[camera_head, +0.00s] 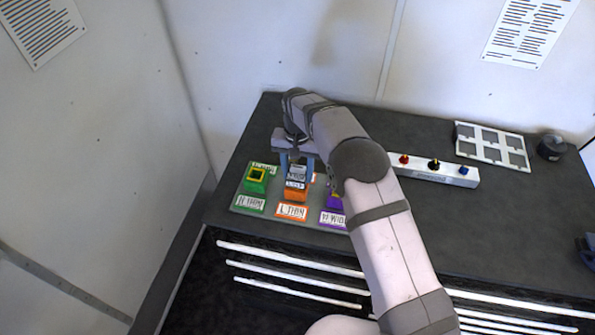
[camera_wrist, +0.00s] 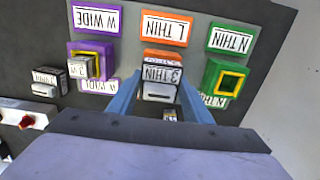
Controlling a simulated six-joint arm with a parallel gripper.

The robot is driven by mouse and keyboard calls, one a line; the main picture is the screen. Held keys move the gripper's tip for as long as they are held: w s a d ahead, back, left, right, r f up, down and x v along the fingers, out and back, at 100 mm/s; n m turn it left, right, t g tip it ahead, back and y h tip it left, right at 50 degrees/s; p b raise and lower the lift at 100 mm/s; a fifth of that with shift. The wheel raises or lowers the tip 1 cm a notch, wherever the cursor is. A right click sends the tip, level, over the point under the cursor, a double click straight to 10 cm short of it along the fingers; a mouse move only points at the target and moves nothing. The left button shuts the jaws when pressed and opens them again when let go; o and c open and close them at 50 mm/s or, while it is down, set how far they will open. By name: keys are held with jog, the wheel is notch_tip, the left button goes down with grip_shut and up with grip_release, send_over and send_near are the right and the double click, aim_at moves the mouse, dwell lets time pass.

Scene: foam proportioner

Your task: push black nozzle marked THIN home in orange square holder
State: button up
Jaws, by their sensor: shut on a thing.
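The black nozzle (camera_head: 296,183) carries a white label reading THIN, clear in the wrist view (camera_wrist: 161,74). My gripper (camera_head: 297,164) is shut on it, with one blue finger on each side in the wrist view (camera_wrist: 160,88). The nozzle is upright over the orange square holder (camera_head: 296,195), which shows as an orange edge behind it in the wrist view (camera_wrist: 162,54). Its lower end seems to be at or in the holder's mouth; how deep it sits is hidden. A white plate marked THIN (camera_wrist: 166,28) lies in front of the holder.
A green holder (camera_wrist: 211,77) with a yellow-rimmed opening stands on one side, empty. A purple holder (camera_wrist: 76,48) with a labelled block stands on the other. A white switch box (camera_head: 440,172) and grey tray (camera_head: 491,145) are to the right.

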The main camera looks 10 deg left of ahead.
aim_at(297, 169)
jog(key=shift+f, duration=0.5)
jog(key=o, duration=1.5)
jog(key=shift+r, duration=0.1)
jog(key=shift+r+p, duration=1.45)
jog(key=shift+r, duration=1.5)
